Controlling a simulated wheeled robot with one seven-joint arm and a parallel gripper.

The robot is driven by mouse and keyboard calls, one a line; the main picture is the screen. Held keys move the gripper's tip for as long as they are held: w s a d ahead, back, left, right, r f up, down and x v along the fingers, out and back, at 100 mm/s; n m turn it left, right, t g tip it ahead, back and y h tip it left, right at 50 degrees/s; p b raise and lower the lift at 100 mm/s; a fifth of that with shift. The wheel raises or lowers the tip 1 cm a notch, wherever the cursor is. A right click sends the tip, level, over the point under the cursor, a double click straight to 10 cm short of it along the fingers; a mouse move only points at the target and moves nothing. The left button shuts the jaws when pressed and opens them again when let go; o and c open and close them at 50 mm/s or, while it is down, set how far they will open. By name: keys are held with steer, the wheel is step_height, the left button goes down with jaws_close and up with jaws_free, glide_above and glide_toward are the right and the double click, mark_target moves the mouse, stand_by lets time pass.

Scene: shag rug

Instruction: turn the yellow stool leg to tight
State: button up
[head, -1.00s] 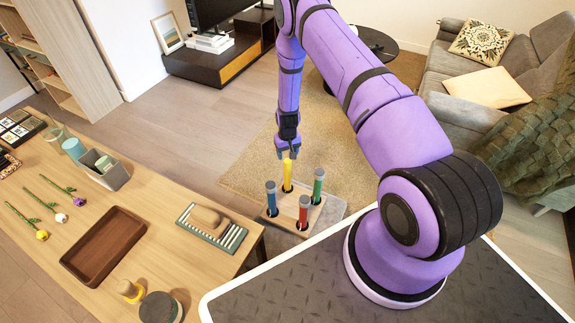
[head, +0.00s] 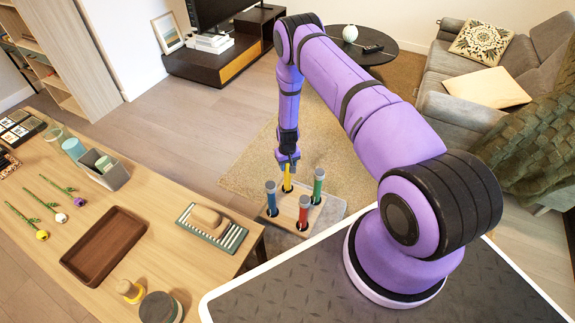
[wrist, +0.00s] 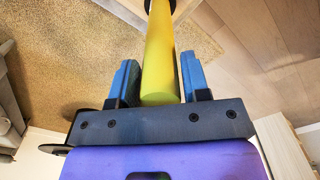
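The yellow stool leg (head: 287,180) stands upright in the wooden stool seat (head: 268,217), at its far corner. My gripper (head: 287,160) points down over the top of this leg. In the wrist view, the blue fingers of my gripper (wrist: 161,80) stand on either side of the yellow leg (wrist: 159,50), with narrow gaps showing. They look open around it. Blue (head: 271,198), red (head: 303,212) and green (head: 318,186) legs stand at the other corners, all upright. The yellow leg's lower end is partly hidden by the seat's dark socket.
The stool rests on a grey mat (head: 333,210) near the shag rug (head: 245,178). A wooden table (head: 150,190) with a brown tray (head: 105,245) and several small things is on the left.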

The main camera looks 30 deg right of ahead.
steer(key=c, duration=0.5)
steer(key=shift+m, duration=0.3)
steer(key=m, duration=0.3)
steer(key=shift+m, duration=0.3)
steer(key=m, duration=1.4)
steer(key=shift+m, duration=0.3)
